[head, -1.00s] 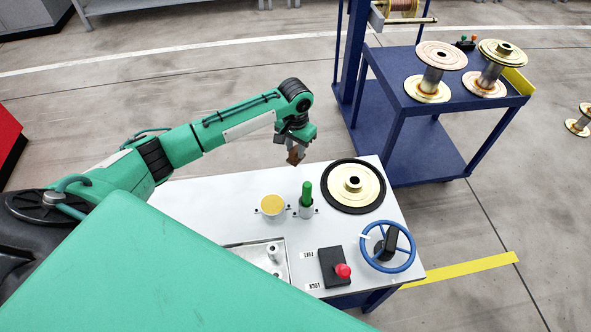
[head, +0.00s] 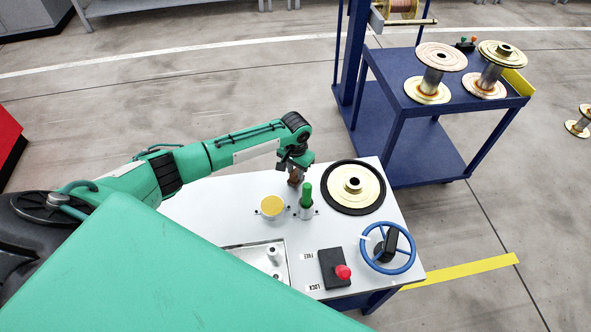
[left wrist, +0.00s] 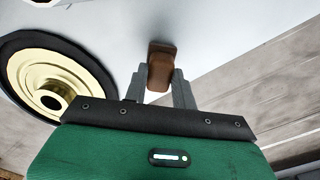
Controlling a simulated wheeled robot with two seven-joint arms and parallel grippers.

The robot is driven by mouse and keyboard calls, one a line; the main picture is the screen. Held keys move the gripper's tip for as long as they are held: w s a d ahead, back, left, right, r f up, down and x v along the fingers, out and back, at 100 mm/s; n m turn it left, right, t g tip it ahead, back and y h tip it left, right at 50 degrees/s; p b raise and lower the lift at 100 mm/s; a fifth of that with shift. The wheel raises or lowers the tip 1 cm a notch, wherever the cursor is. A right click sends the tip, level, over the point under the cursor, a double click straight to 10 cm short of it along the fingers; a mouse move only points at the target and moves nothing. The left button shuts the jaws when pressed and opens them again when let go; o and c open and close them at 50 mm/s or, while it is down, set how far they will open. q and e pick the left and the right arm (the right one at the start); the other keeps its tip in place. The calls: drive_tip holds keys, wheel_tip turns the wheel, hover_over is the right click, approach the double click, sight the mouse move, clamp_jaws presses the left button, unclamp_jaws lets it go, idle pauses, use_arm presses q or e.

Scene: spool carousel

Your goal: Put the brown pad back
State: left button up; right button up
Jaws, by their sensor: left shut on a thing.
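The brown pad (left wrist: 160,68) is a small dark brown block. It sits between the fingertips of my left gripper (left wrist: 158,88) in the left wrist view, and the jaws are shut on it. In the head view the brown pad (head: 294,179) shows small under my left gripper (head: 294,172), over the back edge area of the white bench top (head: 220,205). I cannot tell whether the pad touches the bench. My right gripper is not in view.
Near the pad stand a green-handled post (head: 306,195) and a yellow-topped round cup (head: 272,206). A gold disc with a black rim (head: 372,201), a blue handwheel (head: 412,255) and a red button box (head: 333,268) share the bench. A blue cart (head: 415,130) with spools stands behind.

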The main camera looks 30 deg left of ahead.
sight(295, 173)
use_arm(q)
drive_tip(key=shift+f, duration=0.15)
drive_tip(key=o, duration=1)
wheel_tip(295, 173, up, 12)
drive_tip(key=shift+r, duration=0.2)
